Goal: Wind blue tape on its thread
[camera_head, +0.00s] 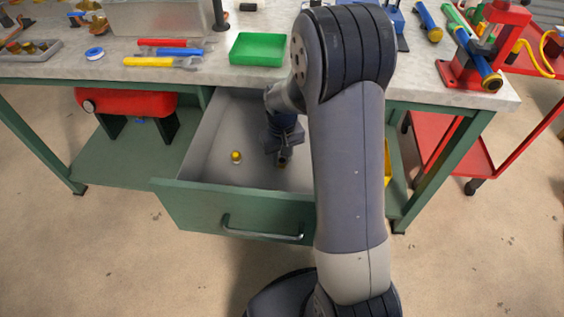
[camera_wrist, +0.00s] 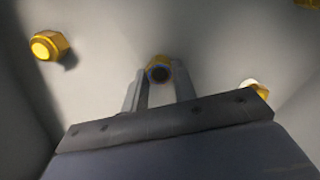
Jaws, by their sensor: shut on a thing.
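My gripper (camera_head: 283,160) is down inside the open drawer (camera_head: 195,140). In the wrist view my gripper (camera_wrist: 159,85) is shut on a brass fitting (camera_wrist: 159,62), whose dark round end shows a bluish rim; whether that is tape I cannot tell. The fitting shows only as a small spot under the gripper in the head view. A white and blue ring (camera_head: 94,53), which looks like a tape roll, lies on the bench top at the left, far from my gripper.
Another brass fitting (camera_head: 236,157) lies on the drawer floor; it also shows in the wrist view (camera_wrist: 48,45). A white-ended fitting (camera_wrist: 255,88) lies right of my gripper. A green tray (camera_head: 258,49), wrenches (camera_head: 165,52) and a red vise (camera_head: 480,60) are on the bench (camera_head: 50,65).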

